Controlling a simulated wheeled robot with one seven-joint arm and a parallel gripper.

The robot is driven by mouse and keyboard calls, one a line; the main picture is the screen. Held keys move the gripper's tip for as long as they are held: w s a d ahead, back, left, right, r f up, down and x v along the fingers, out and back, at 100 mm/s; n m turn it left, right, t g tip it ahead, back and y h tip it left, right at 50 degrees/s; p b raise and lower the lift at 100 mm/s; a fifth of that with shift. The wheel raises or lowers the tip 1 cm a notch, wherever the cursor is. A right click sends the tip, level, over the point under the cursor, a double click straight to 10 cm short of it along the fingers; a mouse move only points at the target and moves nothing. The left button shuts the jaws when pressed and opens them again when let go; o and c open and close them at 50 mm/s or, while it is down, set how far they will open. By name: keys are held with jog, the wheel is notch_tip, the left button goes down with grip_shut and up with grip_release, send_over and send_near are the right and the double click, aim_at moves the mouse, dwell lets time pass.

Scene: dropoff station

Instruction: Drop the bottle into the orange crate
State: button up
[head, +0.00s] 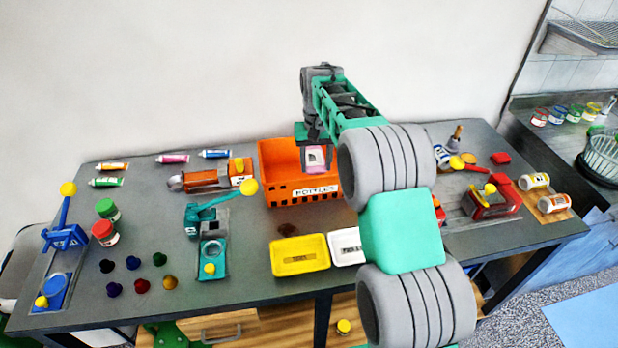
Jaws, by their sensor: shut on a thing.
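The orange crate (268,170) stands at the back middle of the table, with a white label on its front that seems to read "BOTTLES". My gripper (315,147) points down over the right part of the crate's opening. It is shut on the bottle (316,157), which shows as a small pink and white piece below the jaws. Most of the bottle is hidden by the jaws. I cannot tell how far its lower end is from the crate's floor. My arm hides the crate's right side.
A yellow tray (300,256) and a white tray (346,247) sit in front of the crate. An orange toy vehicle (205,178) is left of it, with a teal toy crane (212,225) nearer the front. Coloured tubes, jars and caps lie further left. A red toy (490,203) stands at right.

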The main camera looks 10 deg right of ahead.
jog(key=shift+r, duration=0.1)
jog(key=o, duration=1.1)
jog(key=shift+c, duration=0.2)
notch_tip(320, 180, up, 8)
jog(key=shift+f+b, duration=0.1)
jog(key=shift+b, duration=0.25)
jog(key=shift+s, duration=0.1)
jog(key=s+r+t, duration=0.2)
jog(key=s+r, duration=0.1)
jog(key=s, duration=1.3)
jog(key=s+f, duration=0.3)
jog(key=s, duration=0.3)
jog(key=s+f+n+t, duration=0.1)
jog(key=s+f, duration=0.3)
jog(key=s, duration=0.2)
jog(key=shift+s+t, duration=0.3)
